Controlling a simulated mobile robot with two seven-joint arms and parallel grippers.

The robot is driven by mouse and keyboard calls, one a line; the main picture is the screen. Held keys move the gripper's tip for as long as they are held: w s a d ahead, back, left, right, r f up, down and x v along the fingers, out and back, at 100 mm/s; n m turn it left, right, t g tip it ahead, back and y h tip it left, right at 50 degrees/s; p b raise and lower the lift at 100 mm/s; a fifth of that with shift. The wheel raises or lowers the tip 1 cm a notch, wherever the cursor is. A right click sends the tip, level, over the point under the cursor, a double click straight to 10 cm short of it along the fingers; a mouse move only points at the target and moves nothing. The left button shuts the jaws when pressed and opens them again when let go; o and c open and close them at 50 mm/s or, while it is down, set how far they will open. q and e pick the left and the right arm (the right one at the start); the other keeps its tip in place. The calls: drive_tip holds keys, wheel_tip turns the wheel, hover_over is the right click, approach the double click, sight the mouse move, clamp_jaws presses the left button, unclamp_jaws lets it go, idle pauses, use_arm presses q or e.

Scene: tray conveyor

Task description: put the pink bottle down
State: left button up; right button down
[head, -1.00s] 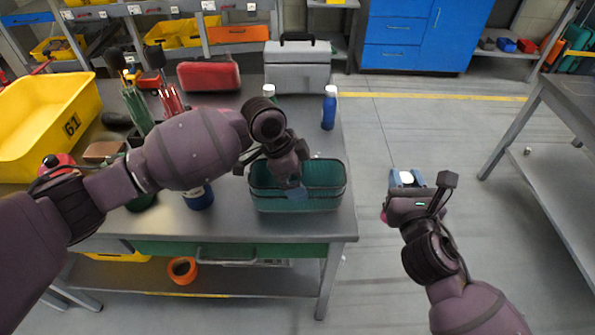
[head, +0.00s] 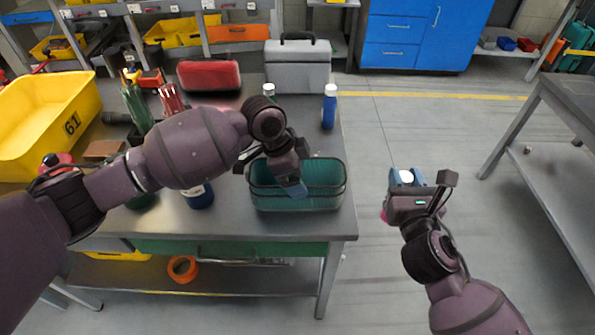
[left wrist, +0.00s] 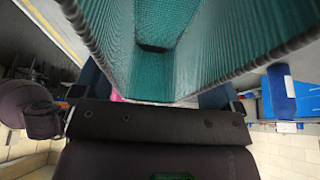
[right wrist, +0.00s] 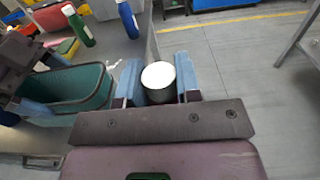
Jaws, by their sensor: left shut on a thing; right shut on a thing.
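The pink bottle (head: 383,216) is upright in my right gripper (head: 407,182), off the table's right side above the floor. Mostly its white cap shows; a little pink shows beside the gripper. In the right wrist view the white-capped bottle (right wrist: 158,76) stands between the two fingers of my right gripper (right wrist: 160,88).
The grey workbench (head: 225,225) carries a blue bottle (head: 329,108), a grey toolbox (head: 298,68), a red case (head: 208,75) and a yellow bin (head: 40,135). Another grey table (head: 575,120) stands at the right. Open floor lies between the tables.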

drive_tip(key=w+a+r+n+g+y, duration=0.2)
drive_tip(key=w+a+r+n+y, duration=0.35)
drive_tip(key=r, duration=0.45)
drive_tip(key=w+a+r+n+g+y, duration=0.2)
drive_tip(key=w+a+r+n+y, duration=0.15)
drive_tip(key=a+r+y, duration=0.4)
drive_tip(key=s+a+f+n+g+y, duration=0.1)
drive_tip(key=f+n+g, duration=0.1)
drive_tip(key=f, duration=0.4)
drive_tip(key=s+a+f+n+g+y, duration=0.1)
drive_tip(key=s+f+n+g+y, duration=0.1)
drive_tip(key=f+g, duration=0.3)
drive_tip(key=shift+a+f+n+y, duration=0.3)
drive_tip(key=shift+a+f, duration=0.1)
drive_tip(key=shift+f, duration=0.2)
drive_tip(key=shift+f, duration=0.65)
